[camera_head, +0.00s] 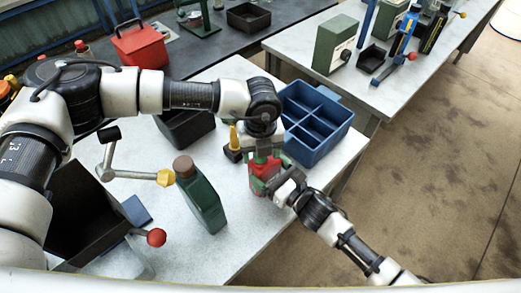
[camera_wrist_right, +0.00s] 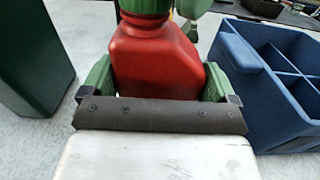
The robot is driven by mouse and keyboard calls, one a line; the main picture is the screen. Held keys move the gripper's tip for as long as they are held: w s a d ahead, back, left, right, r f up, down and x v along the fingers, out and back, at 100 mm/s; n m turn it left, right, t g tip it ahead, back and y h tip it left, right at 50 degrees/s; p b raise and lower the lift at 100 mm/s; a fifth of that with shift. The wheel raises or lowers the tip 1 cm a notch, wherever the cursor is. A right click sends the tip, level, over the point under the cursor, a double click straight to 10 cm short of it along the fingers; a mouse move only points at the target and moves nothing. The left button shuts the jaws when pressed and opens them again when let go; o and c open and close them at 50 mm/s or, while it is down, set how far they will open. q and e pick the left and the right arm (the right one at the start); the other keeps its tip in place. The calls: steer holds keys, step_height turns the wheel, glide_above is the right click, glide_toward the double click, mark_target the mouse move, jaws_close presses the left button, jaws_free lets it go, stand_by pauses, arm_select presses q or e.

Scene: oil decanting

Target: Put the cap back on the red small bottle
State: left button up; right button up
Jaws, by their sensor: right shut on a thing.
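The red small bottle (camera_head: 265,171) stands upright near the right edge of the table. My right gripper (camera_head: 267,180) is shut around its body. In the right wrist view the bottle (camera_wrist_right: 157,62) sits between the green finger pads of the right gripper (camera_wrist_right: 157,88). My left gripper (camera_head: 262,150) points down at the top of the bottle from above. A ribbed green piece (camera_wrist_right: 145,7) covers the bottle's neck; I cannot tell whether it is the cap or a left finger pad. The left fingers are mostly hidden, so their opening is unclear.
A blue divided crate (camera_head: 316,120) stands close to the right of the bottle. A green bottle with a brown cap (camera_head: 203,200) stands to the left. A yellow-tipped object (camera_head: 233,138) is just behind left. A black bin (camera_head: 85,215) and a red-knobbed lever (camera_head: 156,237) are front left.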

arm_select(q)
steer(key=shift+r, duration=2.25)
steer(key=shift+d, duration=0.1)
steer(key=shift+c, duration=0.2)
